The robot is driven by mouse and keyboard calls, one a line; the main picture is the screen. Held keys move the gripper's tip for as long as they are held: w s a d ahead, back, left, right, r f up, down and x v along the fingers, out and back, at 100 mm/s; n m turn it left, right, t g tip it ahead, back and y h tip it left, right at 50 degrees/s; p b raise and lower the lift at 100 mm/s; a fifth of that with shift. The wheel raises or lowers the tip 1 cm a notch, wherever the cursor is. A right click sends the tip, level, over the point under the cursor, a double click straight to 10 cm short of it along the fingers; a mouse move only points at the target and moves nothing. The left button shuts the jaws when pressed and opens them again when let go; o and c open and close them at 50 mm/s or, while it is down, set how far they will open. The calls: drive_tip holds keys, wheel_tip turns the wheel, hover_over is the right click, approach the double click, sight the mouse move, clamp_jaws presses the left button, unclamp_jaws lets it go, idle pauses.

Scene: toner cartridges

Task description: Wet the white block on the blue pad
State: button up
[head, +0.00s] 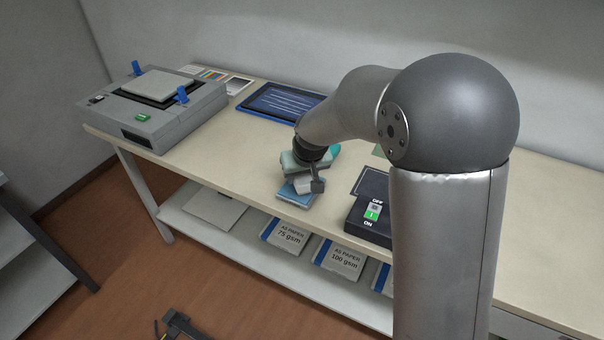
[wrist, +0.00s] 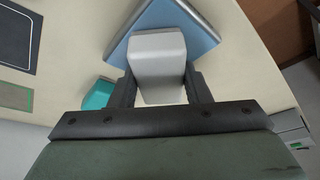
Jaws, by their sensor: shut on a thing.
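The white block (wrist: 158,50) is a pale grey-white piece held between the two fingers of my gripper (wrist: 160,90). My gripper is shut on its sides. The blue pad (wrist: 203,42) lies under and around the block in the wrist view, turned at an angle. In the head view the blue pad (head: 294,198) sits near the table's front edge, with the white block (head: 303,186) over it, partly hidden by my gripper (head: 316,185). I cannot tell whether the block touches the pad or hangs just above it.
A teal object (wrist: 98,94) lies close beside my gripper. A dark box with an ON/OFF switch (head: 370,208) stands to the right. A grey machine with blue levers (head: 165,112) is at the left end, and a dark blue panel (head: 268,101) lies behind. Paper packs are on the lower shelf.

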drive_tip(key=shift+f+b, duration=0.6)
idle(1.6)
drive_tip(key=shift+r+p, duration=2.15)
drive_tip(key=shift+r, duration=1.4)
